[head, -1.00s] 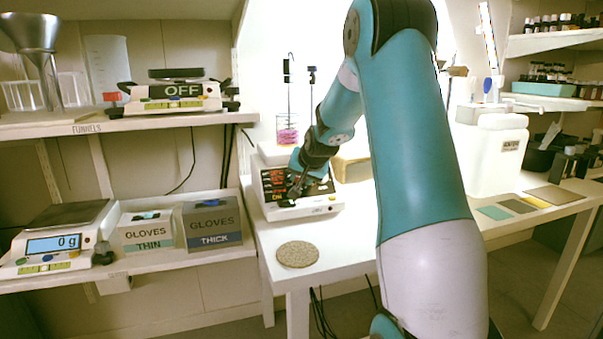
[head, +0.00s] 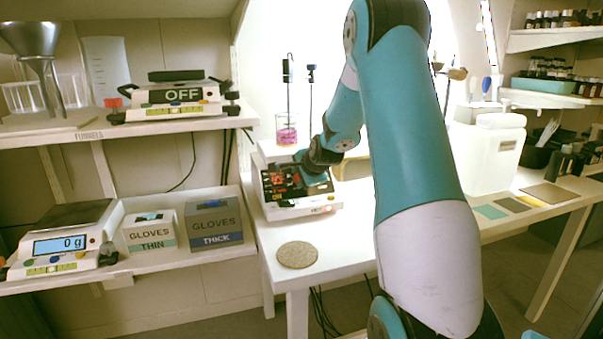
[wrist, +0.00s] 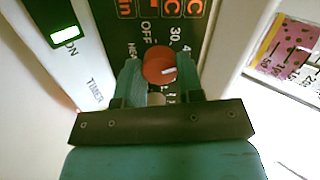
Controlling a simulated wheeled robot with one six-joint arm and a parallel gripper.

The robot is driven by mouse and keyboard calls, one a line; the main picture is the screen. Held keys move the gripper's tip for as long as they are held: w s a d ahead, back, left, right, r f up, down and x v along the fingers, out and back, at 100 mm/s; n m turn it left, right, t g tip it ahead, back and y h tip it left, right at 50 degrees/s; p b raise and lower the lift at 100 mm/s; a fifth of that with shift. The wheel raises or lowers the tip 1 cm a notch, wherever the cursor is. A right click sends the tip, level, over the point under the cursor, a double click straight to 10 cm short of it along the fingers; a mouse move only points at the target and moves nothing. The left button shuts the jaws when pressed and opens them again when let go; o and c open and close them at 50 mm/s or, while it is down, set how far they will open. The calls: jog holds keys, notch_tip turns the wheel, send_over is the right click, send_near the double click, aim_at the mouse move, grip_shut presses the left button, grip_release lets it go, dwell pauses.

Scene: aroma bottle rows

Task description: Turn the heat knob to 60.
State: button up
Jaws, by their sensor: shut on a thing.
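The heat knob (wrist: 158,66) is a round red dial with a white pointer line, on the dark control panel in the wrist view. Its pointer faces right, on the side of the printed 30; an OFF mark is above left, and the numbers beyond are partly hidden. My gripper (wrist: 160,80) is shut on the knob, with a teal finger on either side of it. In the head view the white hotplate (head: 310,210) stands on the table, and my gripper (head: 316,180) is at its panel, where the knob cannot be made out.
A beaker of pink liquid (head: 287,131) is behind the panel. A round cork mat (head: 297,254) lies in front of the hotplate. A green-lit ON switch (wrist: 66,28) and a TIMER label are left of the knob in the wrist view. A white canister (head: 490,155) stands right.

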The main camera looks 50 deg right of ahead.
jog(key=m+p, duration=0.1)
jog(key=m, duration=0.2)
jog(key=shift+r+m, duration=0.1)
jog(key=shift+m, duration=0.3)
jog(key=m+p, duration=0.2)
jog(key=m, duration=0.2)
jog(key=shift+m+t, duration=0.3)
jog(key=m+p, duration=0.2)
jog(key=m, duration=0.2)
jog(key=shift+s+a+h, duration=0.1)
jog(key=shift+h, duration=0.3)
jog(key=shift+m+p, duration=0.65)
jog(key=shift+m, duration=1.25)
jog(key=shift+f, duration=0.2)
jog(key=o, duration=0.9)
